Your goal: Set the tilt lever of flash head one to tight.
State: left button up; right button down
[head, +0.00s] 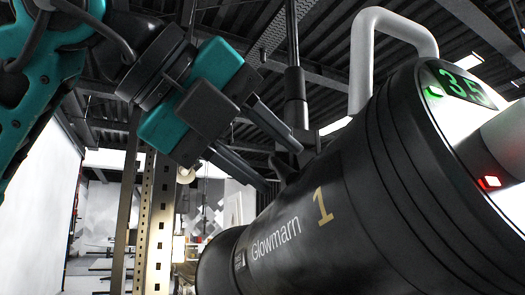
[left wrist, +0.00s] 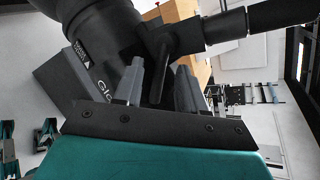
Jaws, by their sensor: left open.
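Flash head one (head: 345,205) is a large black cylinder marked "Glowmarn" and a gold "1", filling the lower right of the head view. It also shows at the upper left of the left wrist view (left wrist: 95,40). A dark tilt lever (left wrist: 158,70) shows in the left wrist view beside the flash head, below a thick black post. My left gripper (head: 282,168) is open at the flash head's far upper side. Its two grey fingers stand on either side of the lever; I cannot tell whether they touch it. My right gripper is in neither view.
A black stand pole (head: 294,85) rises behind the flash head, close to my left fingers. A white tubular handle (head: 362,55) arches over the flash head. Its rear panel (head: 461,88) shows a green "3.5" and a red light. A perforated metal upright (head: 161,225) stands at left.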

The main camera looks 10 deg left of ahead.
pick_arm(q)
jog(key=v, duration=1.3)
jog(key=shift+p, duration=0.3)
jog(key=shift+w+d, duration=0.1)
